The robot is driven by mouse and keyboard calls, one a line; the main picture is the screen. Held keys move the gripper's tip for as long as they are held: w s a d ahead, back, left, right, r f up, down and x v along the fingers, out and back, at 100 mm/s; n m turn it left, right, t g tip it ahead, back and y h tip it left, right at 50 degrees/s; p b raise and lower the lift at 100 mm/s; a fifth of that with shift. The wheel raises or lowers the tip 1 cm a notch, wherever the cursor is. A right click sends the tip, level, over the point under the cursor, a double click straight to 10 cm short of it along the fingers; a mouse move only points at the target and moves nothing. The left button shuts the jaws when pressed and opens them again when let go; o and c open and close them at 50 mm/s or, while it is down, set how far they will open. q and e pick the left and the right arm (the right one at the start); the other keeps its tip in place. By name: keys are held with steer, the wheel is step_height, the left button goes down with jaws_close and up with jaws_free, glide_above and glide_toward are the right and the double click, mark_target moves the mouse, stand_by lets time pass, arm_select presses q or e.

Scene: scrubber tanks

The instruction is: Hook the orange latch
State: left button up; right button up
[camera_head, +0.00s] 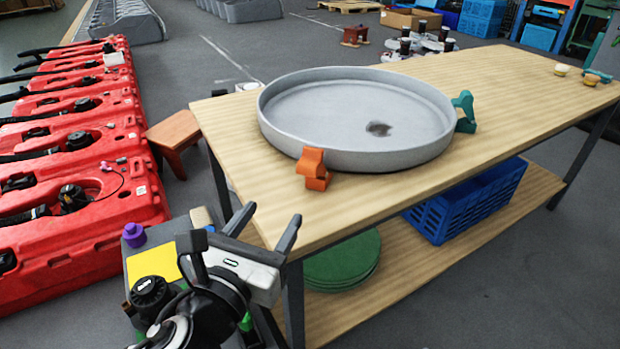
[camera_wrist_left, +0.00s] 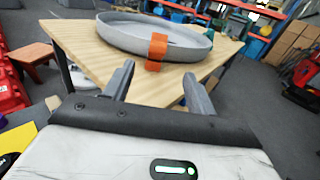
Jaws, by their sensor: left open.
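The orange latch (camera_head: 313,168) is clipped at the near rim of a round grey tank lid (camera_head: 365,118) that lies on a wooden table. It also shows in the left wrist view (camera_wrist_left: 156,50), ahead and between my fingers. I cannot tell whether it is hooked. A teal latch (camera_head: 464,112) stands at the lid's right rim. My left gripper (camera_head: 266,226) is open and empty, off the table's near left corner and apart from the orange latch. It also shows in the left wrist view (camera_wrist_left: 158,85). My right gripper is not in view.
The wooden table (camera_head: 520,85) has bare room to the right of the lid. A blue crate (camera_head: 465,205) and green discs (camera_head: 345,262) sit on its lower shelf. Red tanks (camera_head: 75,150) line the left. An orange stool (camera_head: 173,135) stands beside the table.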

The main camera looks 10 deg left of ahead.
mark_target(308, 172)
arm_select(q)
steer(key=f+b+x, duration=0.1)
steer(key=x, duration=0.4)
steer(key=b+x, duration=0.1)
steer(key=x, duration=0.4)
steer(key=f+b+x, duration=0.1)
steer(key=x, duration=0.4)
steer(key=shift+w+f, duration=0.15)
steer(key=shift+f, duration=0.2)
steer(key=shift+w, duration=0.55)
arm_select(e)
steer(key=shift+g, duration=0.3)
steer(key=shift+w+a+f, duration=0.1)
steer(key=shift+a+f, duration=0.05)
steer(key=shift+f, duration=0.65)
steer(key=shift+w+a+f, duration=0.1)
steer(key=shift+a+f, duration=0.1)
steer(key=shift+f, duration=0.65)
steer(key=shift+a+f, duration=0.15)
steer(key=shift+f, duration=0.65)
